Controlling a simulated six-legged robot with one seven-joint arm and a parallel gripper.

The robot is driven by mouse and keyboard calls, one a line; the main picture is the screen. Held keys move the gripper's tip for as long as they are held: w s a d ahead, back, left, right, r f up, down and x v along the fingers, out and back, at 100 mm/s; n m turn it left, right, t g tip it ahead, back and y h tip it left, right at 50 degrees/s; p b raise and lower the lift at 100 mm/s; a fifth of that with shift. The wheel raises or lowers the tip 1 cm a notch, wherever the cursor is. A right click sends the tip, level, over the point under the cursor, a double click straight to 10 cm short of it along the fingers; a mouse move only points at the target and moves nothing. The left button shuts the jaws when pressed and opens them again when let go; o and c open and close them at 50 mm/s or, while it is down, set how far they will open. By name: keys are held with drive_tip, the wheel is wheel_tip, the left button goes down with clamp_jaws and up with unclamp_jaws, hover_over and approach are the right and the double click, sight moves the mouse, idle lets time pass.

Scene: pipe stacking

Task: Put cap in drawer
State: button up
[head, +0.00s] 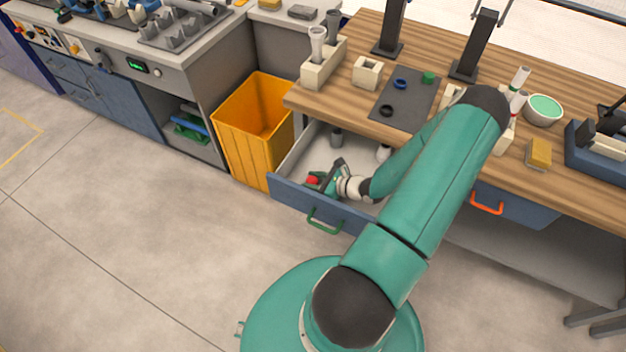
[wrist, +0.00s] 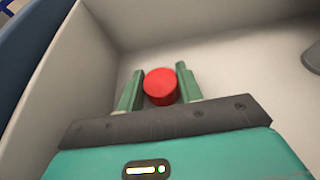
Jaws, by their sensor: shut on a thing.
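The red cap (wrist: 160,86) is between the two green fingers of my gripper (wrist: 158,88) in the wrist view, with the light drawer floor around it. In the head view the cap (head: 312,180) shows at the left of my gripper (head: 318,183), inside the open drawer (head: 322,206) with a blue front and green handle. My gripper is shut on the cap, low in the drawer near its front left part. I cannot tell whether the cap touches the drawer floor.
A grey object (head: 336,137) and a white one (head: 384,152) stand at the back of the drawer. An orange bin (head: 238,125) is left of the drawer. The wooden table (head: 335,98) above holds blocks, a dark mat (head: 410,90) with small rings, and a bowl (head: 543,109).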

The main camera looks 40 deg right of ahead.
drive_tip(key=o, duration=1)
drive_tip(key=shift+c, duration=0.2)
drive_tip(key=v, duration=1.2)
drive_tip(key=shift+r, duration=0.1)
drive_tip(key=w+a+r+n+g+y, duration=0.1)
drive_tip(key=w+a+r+n+g, duration=0.35)
drive_tip(key=a+r+n, duration=0.45)
drive_tip(key=w+a+r+n+g+y, duration=0.1)
drive_tip(key=w+a+r+n+g, duration=0.3)
drive_tip(key=a+r+n, duration=0.6)
drive_tip(key=s+a+r+n+h, duration=0.2)
drive_tip(key=a+r+n, duration=0.1)
drive_tip(key=r, duration=0.3)
drive_tip(key=s+a+r+n+t+h, duration=0.1)
drive_tip(key=s+a+r+n+h, duration=0.1)
drive_tip(key=r, duration=0.5)
drive_tip(key=s+a+r+n+h, duration=0.2)
drive_tip(key=s+a+r+n, duration=0.2)
drive_tip(key=a+r+n, duration=0.2)
drive_tip(key=shift+a+r+n+h, duration=0.3)
drive_tip(key=shift+r+n, duration=0.4)
drive_tip(key=shift+n, duration=0.3)
